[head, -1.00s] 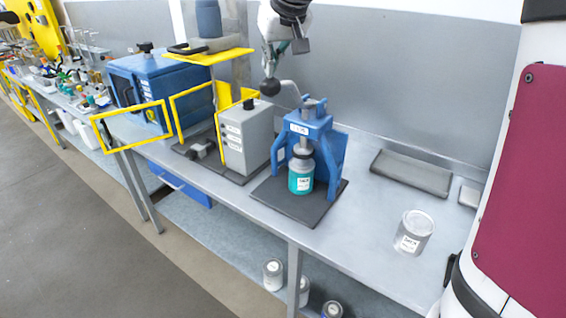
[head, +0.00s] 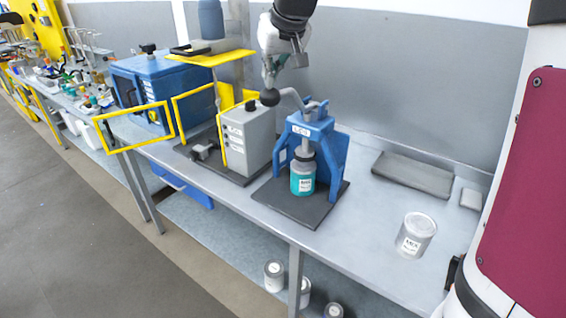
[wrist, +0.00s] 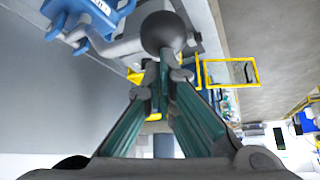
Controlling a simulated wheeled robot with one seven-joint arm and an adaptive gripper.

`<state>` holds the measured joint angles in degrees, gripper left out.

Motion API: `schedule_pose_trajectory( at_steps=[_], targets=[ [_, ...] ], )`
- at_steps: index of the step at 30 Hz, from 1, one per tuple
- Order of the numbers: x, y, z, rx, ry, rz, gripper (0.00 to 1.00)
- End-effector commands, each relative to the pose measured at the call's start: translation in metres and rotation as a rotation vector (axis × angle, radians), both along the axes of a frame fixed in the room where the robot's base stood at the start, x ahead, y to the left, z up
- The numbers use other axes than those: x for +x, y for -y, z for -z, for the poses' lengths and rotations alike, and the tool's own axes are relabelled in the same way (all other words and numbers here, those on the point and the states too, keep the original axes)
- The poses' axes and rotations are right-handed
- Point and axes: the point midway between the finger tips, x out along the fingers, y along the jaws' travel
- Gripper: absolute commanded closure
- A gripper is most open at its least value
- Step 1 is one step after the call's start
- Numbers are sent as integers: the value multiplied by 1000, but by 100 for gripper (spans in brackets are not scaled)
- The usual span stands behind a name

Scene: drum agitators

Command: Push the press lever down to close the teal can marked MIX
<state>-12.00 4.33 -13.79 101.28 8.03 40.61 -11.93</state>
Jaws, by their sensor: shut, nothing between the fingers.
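The teal can (head: 303,180) stands upright in the blue press (head: 318,130), under its ram, on a dark base plate. The press lever (head: 292,95) sticks out to the left and ends in a black ball knob (head: 270,97). My gripper (head: 269,83) is shut and empty, pointing down right above the knob. In the wrist view the closed fingertips (wrist: 164,62) are at the knob (wrist: 165,33) and appear to touch it. The ram meets the can's top; whether the lid is seated is too small to tell.
A grey control box (head: 247,138) stands just left of the press, with a yellow-framed station beyond it. The bench between press and tin is clear.

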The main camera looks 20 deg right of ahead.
Motion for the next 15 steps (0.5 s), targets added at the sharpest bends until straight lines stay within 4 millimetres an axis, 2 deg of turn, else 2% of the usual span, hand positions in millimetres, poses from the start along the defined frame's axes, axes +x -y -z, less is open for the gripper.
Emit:
schedule_pose_trajectory(
  at_steps=[15],
  targets=[
    [-4, -5, 17, -1, -1, -1, 100]
  ],
)
